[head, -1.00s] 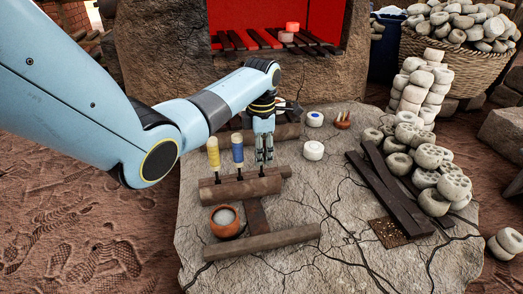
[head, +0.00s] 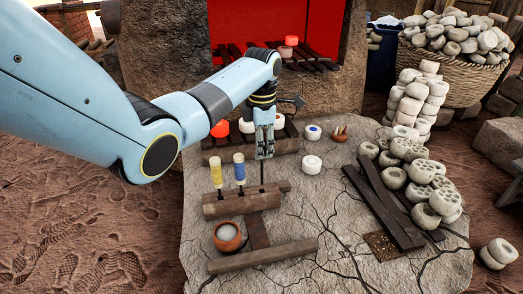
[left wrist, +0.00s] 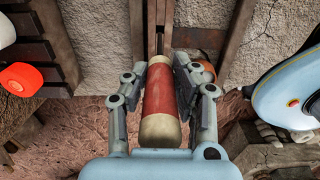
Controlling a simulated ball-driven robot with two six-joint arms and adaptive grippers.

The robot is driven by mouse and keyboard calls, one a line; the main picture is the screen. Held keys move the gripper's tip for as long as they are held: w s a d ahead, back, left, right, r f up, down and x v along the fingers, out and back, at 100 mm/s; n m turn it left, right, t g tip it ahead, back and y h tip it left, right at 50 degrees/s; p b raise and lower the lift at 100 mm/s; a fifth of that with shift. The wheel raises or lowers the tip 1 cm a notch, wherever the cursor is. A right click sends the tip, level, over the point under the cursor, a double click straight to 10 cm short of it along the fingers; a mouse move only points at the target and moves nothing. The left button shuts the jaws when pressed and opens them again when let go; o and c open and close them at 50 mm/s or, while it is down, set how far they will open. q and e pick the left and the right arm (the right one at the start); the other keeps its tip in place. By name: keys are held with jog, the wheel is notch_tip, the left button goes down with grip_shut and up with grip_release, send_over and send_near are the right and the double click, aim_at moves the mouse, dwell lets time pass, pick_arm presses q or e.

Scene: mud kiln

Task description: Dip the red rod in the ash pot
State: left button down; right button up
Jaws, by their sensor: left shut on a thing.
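My left gripper (head: 264,150) is shut on the red rod (left wrist: 158,95), upright above the right part of the wooden rack (head: 213,210). In the left wrist view the rod's red, pale-ended handle lies between the fingers. In the head view the fingers hide the handle, and its thin dark shaft (head: 262,172) shows below them, down to the rack. I cannot tell whether its tip is clear of the rack. The ash pot (head: 220,247), a small terracotta bowl with pale grey contents, stands in front of the rack's left part. My right gripper is not in view.
A yellow rod (head: 216,174) and a blue rod (head: 239,172) stand in the rack, left of my gripper. A wooden bar (head: 262,256) lies in front. Dark planks (head: 382,207) and stacked pale rings lie to the right. The kiln (head: 160,50) stands behind; the slab's middle is clear.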

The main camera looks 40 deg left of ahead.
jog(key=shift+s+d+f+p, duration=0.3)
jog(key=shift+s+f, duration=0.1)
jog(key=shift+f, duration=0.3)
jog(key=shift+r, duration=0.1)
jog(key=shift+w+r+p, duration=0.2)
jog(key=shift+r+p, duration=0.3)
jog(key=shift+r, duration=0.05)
